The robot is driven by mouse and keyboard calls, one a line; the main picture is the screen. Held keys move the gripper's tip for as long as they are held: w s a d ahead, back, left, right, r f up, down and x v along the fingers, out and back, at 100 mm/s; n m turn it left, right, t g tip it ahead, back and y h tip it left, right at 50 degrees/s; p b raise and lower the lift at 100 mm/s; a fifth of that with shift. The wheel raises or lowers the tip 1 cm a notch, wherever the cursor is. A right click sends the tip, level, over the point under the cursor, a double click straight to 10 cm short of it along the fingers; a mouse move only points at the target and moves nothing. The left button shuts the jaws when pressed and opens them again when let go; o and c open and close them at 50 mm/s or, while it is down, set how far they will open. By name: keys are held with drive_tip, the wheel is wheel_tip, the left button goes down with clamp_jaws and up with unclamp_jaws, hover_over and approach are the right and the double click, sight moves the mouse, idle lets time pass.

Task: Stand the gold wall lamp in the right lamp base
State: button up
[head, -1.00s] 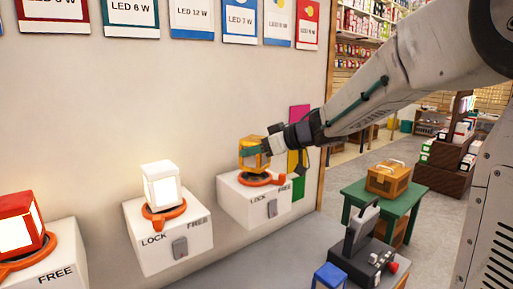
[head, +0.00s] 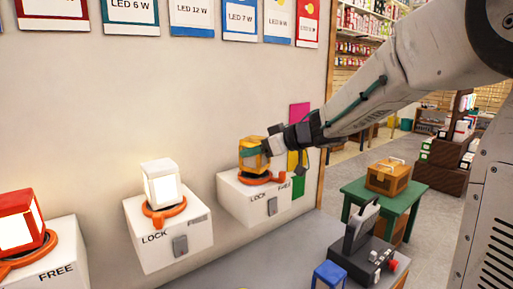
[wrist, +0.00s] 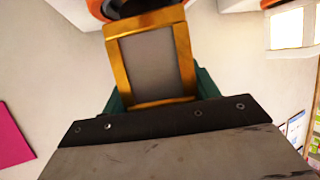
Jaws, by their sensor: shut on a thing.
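The gold wall lamp (head: 249,163) is at the right lamp base (head: 240,204), upright or nearly so, just over its dark socket and orange ring (head: 272,180). I cannot tell whether it is fully seated. My gripper (head: 255,150) is shut on the lamp from the right, with a teal finger across its upper part. In the wrist view, the lamp's gold frame and grey, unlit panel (wrist: 150,62) show between the teal fingers (wrist: 152,95). Part of an orange ring (wrist: 97,9) and a dark socket show beyond it. The base front is marked LOCK and FREE.
A lit white lamp (head: 161,186) stands on the middle base and a lit red lamp (head: 20,222) on the left one. A grey counter (head: 235,262) lies below, with a dark device (head: 365,255) and blue stool-shaped item (head: 329,275). A green table (head: 385,205) stands right.

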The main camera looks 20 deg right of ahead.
drive_tip(key=shift+f, duration=0.4)
drive_tip(key=o, duration=1.2)
